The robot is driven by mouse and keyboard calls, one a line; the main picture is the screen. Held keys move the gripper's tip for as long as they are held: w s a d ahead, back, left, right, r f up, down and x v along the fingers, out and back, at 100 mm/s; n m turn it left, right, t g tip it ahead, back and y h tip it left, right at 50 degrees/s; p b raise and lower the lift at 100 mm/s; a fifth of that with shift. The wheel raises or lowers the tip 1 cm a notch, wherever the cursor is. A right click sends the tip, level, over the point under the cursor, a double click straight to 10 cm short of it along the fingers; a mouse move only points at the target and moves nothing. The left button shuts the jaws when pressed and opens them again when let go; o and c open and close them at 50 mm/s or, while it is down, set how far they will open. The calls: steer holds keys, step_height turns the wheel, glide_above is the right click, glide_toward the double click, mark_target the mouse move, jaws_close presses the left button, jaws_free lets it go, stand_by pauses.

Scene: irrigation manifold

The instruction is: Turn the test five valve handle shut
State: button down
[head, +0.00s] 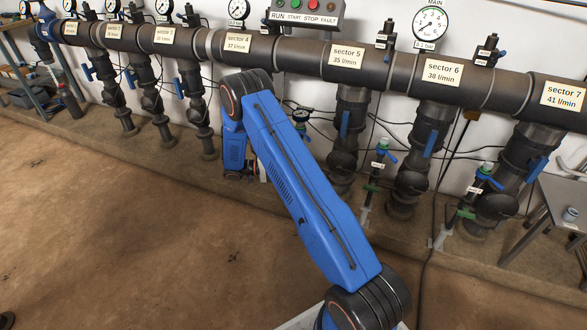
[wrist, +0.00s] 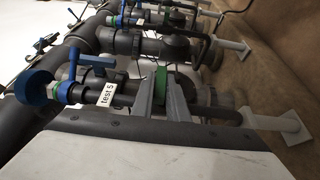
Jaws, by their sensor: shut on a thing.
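The test five valve shows in the wrist view as a thin dark pipe with a white "test 5" tag (wrist: 107,94) and a blue and green tap end (wrist: 66,92). Its green handle (wrist: 161,78) sits between the two grey fingers of my gripper (wrist: 160,97), which is shut on it. The handle appears to stand across the pipe, but its exact angle is hard to judge. In the head view my arm hides the handle and the fingers; only the upper blue part of this test line (head: 300,117) shows beside my arm.
Sector 5's large pipe has a blue lever (head: 345,123) close to my arm. Test lines with green handles stand at sector 6 (head: 372,186) and sector 7 (head: 466,213). A grey table (head: 560,195) is at right.

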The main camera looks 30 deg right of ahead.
steer(key=c, duration=1.8)
jaws_free()
steer(key=shift+o, duration=0.2)
steer(key=v, duration=1.7)
steer(key=shift+a, duration=0.2)
steer(key=shift+w, duration=0.1)
